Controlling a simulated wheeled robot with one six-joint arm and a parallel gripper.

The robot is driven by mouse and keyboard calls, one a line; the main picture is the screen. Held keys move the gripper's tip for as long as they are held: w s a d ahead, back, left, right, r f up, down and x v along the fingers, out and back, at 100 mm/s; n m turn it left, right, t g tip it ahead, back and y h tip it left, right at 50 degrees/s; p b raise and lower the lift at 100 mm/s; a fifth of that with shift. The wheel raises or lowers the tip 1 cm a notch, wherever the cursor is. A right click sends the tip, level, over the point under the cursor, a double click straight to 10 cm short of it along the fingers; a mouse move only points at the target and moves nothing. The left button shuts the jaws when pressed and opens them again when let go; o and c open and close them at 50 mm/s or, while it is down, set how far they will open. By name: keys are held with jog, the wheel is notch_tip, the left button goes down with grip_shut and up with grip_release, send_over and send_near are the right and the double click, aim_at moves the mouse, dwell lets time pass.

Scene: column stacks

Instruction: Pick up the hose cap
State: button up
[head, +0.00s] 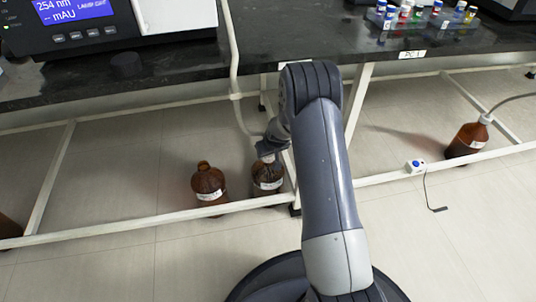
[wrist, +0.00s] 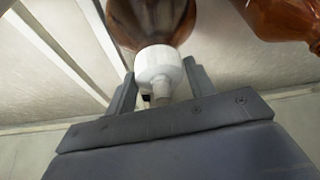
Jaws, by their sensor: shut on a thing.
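The white hose cap (wrist: 158,66) is between the two fingers of my gripper (wrist: 160,78) in the wrist view. My gripper is shut on it. A brown bottle (wrist: 150,18) is right behind the cap; I cannot tell whether the cap still sits on its neck. In the head view my gripper (head: 268,150) is above the labelled brown bottle (head: 267,180) under the bench, and my arm hides part of that spot. A pale hose (head: 235,80) runs down from the bench edge to near my gripper.
Another brown bottle (head: 208,186) stands close on the left and also shows in the wrist view (wrist: 280,15). A white frame rail (head: 120,232) crosses in front. A brown bottle with a hose (head: 467,142) stands far right. The black bench (head: 270,40) is above. Open floor lies right.

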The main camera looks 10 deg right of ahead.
notch_tip(320, 180, up, 10)
jog(key=p, duration=0.4)
jog(key=shift+p, duration=0.35)
